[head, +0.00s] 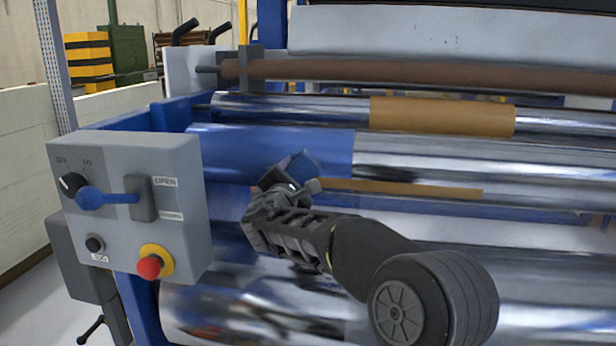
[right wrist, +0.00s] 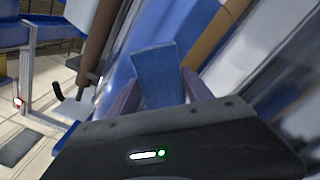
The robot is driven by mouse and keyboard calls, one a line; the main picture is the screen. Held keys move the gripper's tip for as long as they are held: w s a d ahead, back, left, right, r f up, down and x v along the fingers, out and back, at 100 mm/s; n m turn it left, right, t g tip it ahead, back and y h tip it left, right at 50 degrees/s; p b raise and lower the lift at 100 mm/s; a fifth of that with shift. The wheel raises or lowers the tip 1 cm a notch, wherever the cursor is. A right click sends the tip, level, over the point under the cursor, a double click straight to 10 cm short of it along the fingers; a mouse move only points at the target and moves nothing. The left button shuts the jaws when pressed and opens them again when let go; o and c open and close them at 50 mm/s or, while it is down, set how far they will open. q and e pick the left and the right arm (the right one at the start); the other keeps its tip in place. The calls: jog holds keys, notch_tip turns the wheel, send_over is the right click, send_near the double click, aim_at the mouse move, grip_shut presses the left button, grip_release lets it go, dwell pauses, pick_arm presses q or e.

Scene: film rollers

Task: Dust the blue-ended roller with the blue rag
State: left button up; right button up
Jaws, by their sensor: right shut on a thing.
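The blue-ended roller (head: 230,140) spans the machine, with a blue left part and bare chrome to the right (head: 450,152). My right gripper (head: 283,181) is in front of its blue part, the arm coming up from the lower right. It is shut on the blue rag (head: 302,166), a small piece standing out beyond the fingertips. In the right wrist view the rag (right wrist: 158,72) stands up between the two fingers, in front of the blue surface. The rag overlaps the blue part in the head view; I cannot tell if they touch. My left gripper is out of view.
A grey control box (head: 130,215) with a blue lever and a red stop knob (head: 149,266) stands at left. A brown roller (head: 420,72) and a thin roller with a tan band (head: 440,115) lie above. A tan strip (head: 410,189) runs just right of the gripper.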

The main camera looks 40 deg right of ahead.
aim_at(265, 168)
jog(key=shift+w+a, duration=0.25)
jog(key=shift+w, duration=0.15)
jog(key=shift+w+a, duration=0.55)
jog(key=shift+w, duration=0.25)
jog(key=shift+w+a, duration=0.55)
jog(key=shift+w, duration=0.2)
jog(key=shift+w+a+p, duration=0.25)
jog(key=shift+w+a, duration=0.35)
jog(key=shift+w, duration=0.3)
jog(key=shift+w+a+p, duration=0.2)
jog(key=shift+w+a, duration=0.4)
jog(key=shift+w, duration=0.25)
jog(key=shift+s, duration=0.1)
